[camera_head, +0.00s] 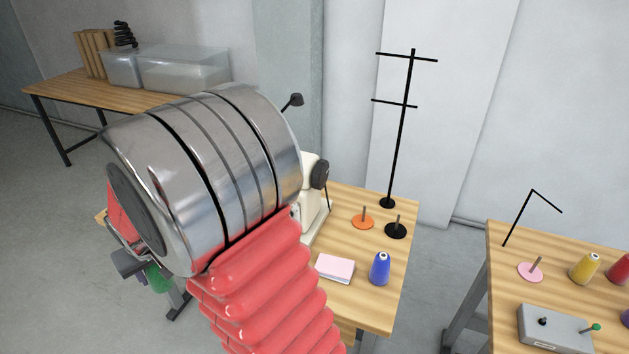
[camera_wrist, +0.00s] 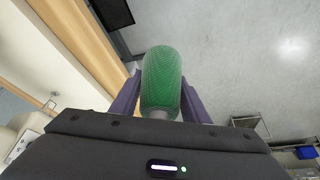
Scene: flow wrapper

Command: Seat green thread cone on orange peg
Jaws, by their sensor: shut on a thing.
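The green thread cone (camera_wrist: 162,80) is between the two dark purple fingers of my gripper (camera_wrist: 158,98) in the wrist view. My gripper is shut on it. In the head view only a small part of the green cone (camera_head: 158,278) shows at the lower left, below my arm, which hides most of the gripper. The orange peg (camera_head: 363,219) is a thin upright pin on an orange disc, standing on the sewing table to the right of my arm. It is bare, and the cone is well apart from it.
A black peg (camera_head: 396,229), a tall black thread stand (camera_head: 402,130), a blue cone (camera_head: 380,268) and a pink pad (camera_head: 335,268) are near the orange peg. A cream sewing machine (camera_head: 314,208) stands left of it. A second table (camera_head: 492,262) is at the right.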

